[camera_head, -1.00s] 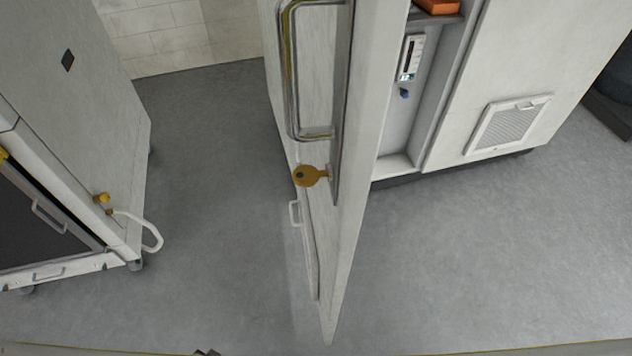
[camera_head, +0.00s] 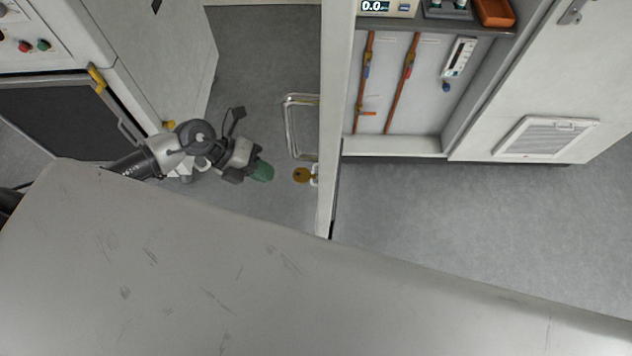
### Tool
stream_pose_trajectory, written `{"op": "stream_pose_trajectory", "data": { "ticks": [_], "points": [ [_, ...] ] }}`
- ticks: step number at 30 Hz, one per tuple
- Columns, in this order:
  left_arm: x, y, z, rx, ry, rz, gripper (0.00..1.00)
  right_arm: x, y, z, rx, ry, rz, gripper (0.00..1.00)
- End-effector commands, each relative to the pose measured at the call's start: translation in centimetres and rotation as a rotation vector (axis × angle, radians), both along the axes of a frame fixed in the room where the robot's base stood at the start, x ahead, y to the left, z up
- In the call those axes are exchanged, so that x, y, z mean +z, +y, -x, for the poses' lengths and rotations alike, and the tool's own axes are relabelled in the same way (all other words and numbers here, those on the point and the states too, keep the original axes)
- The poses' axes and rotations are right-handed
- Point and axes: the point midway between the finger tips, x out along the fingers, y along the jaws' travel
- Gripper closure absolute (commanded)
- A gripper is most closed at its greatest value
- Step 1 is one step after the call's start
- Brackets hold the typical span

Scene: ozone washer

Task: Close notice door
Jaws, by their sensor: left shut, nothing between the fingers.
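The door (camera_head: 329,120) stands open and shows nearly edge-on, sticking out from the white cabinet toward me. Its metal loop handle (camera_head: 290,128) and a brass key (camera_head: 302,175) are on its left face. My left gripper (camera_head: 262,171) is shut and empty, with green fingertips, just left of the key and below the handle. A small gap shows between the fingertips and the key. My right gripper is not in view.
The open cabinet (camera_head: 430,146) shows orange-brown pipes, a gauge and a display inside. A vent (camera_head: 546,137) is on its right panel. Another machine (camera_head: 160,60) stands at the left. Grey floor (camera_head: 430,215) is clear right of the door.

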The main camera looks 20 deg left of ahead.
Motion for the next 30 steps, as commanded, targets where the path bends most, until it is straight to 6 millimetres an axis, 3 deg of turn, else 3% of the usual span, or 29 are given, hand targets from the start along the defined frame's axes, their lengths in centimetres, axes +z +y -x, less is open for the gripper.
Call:
{"op": "stream_pose_trajectory", "data": {
  "ticks": [13,21,30],
  "points": [
    [-6.0,-6.8,-1.2,0.003,0.000,0.007,1.00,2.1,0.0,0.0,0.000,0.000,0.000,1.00],
    [-5.7,-10.0,-1.7,0.002,-0.001,0.005,1.00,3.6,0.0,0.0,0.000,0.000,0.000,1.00],
    [-6.0,-10.4,-1.8,0.002,-0.001,0.004,1.00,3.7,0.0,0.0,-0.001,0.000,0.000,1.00]
  ]
}}
